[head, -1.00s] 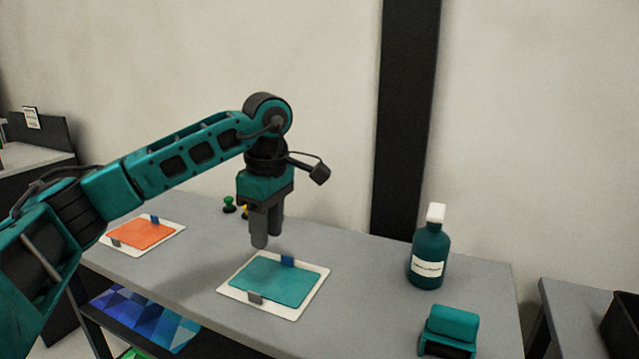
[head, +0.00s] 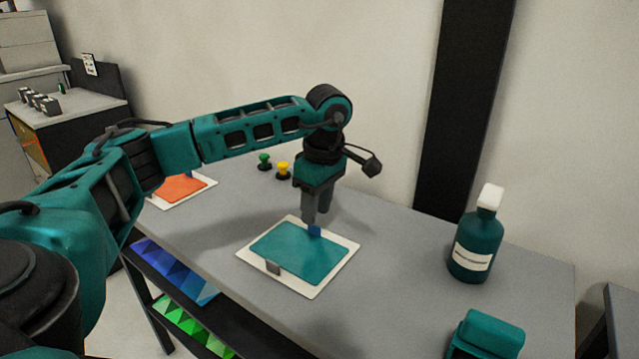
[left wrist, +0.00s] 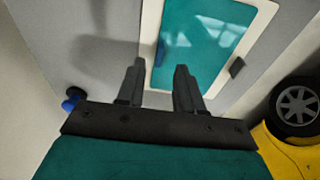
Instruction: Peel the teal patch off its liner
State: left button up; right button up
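The teal patch (head: 300,253) lies flat on its white liner (head: 327,281) on the grey table. A blue tab (head: 314,231) stands at its far edge and a grey tab (head: 273,267) at its near edge. My left gripper (head: 317,222) points down at the blue tab, its fingertips close to it; whether they touch it I cannot tell. In the left wrist view the fingers (left wrist: 160,68) are apart at the edge of the teal patch (left wrist: 200,42), with the grey tab (left wrist: 237,67) to the right. My right gripper is not in view.
An orange patch (head: 180,188) on a liner lies left, partly behind my arm. A green knob (head: 264,161) and a yellow knob (head: 283,171) stand behind. A teal bottle (head: 475,248) and a teal block (head: 487,333) are at right. The table between is clear.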

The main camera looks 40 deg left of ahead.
pick_arm(q)
jog(key=shift+a+f, duration=0.15)
jog(key=shift+f, duration=0.9)
jog(key=shift+a+f, duration=0.1)
jog(key=shift+f, duration=0.95)
grip_shut()
jog(key=shift+c, duration=0.2)
grip_release()
notch_tip(320, 180, up, 13)
jog(key=d, duration=0.1)
jog(key=shift+d+p, duration=0.3)
jog(key=shift+p, duration=0.1)
